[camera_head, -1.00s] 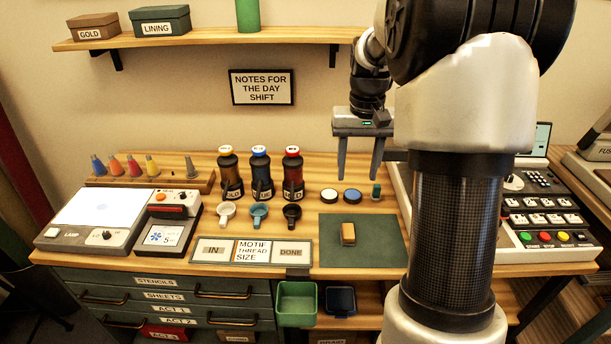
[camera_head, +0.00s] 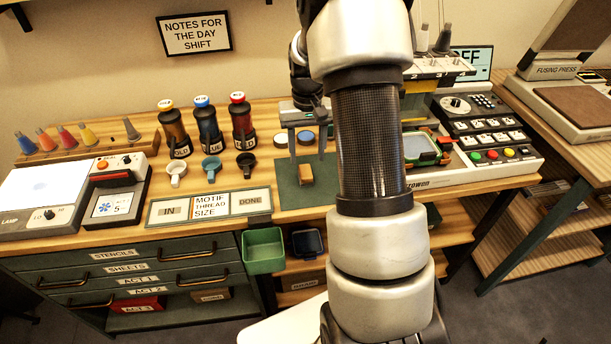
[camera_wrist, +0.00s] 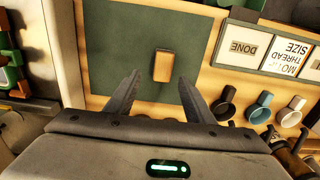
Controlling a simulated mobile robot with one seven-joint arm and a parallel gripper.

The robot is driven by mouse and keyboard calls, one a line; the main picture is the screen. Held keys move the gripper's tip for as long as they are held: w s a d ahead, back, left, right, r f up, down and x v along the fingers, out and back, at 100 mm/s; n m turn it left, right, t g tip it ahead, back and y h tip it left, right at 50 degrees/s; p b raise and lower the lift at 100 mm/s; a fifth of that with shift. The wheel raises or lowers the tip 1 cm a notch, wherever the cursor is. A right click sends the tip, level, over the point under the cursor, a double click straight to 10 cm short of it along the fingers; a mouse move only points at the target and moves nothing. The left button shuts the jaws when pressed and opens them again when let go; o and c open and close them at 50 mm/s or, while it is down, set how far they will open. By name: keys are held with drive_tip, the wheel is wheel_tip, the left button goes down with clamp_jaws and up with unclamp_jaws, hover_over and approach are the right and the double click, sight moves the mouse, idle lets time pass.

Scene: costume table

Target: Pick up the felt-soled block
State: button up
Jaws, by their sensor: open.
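The felt-soled block (camera_head: 306,175) is a small tan-brown block lying on the dark green mat (camera_head: 291,199). In the wrist view the block (camera_wrist: 163,65) lies on the mat beyond my fingertips, roughly in line with the gap between them. My gripper (camera_head: 308,155) is open and empty. In the head view its fingers point down over the mat, close to the block. In the wrist view my gripper (camera_wrist: 158,82) has its two fingers spread apart, with nothing between them. The underside of the block is hidden.
Two round pads (camera_head: 281,139) lie behind the mat. Small cups (camera_head: 246,164) and thread bottles (camera_head: 241,127) stand to the left. The card strip (camera_head: 208,206) lies left of the mat. An embroidery machine (camera_head: 455,165) stands to the right. A green bin (camera_head: 264,250) hangs below the table edge.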

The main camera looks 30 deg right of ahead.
sight(306, 171)
drive_tip(key=f, duration=0.4)
drive_tip(key=shift+s+a+b, duration=0.35)
drive_tip(key=shift+f, duration=0.4)
drive_tip(key=c, duration=1.1)
drive_tip(key=shift+r, duration=0.1)
wheel_tip(306, 171, up, 10)
drive_tip(key=shift+p, duration=0.8)
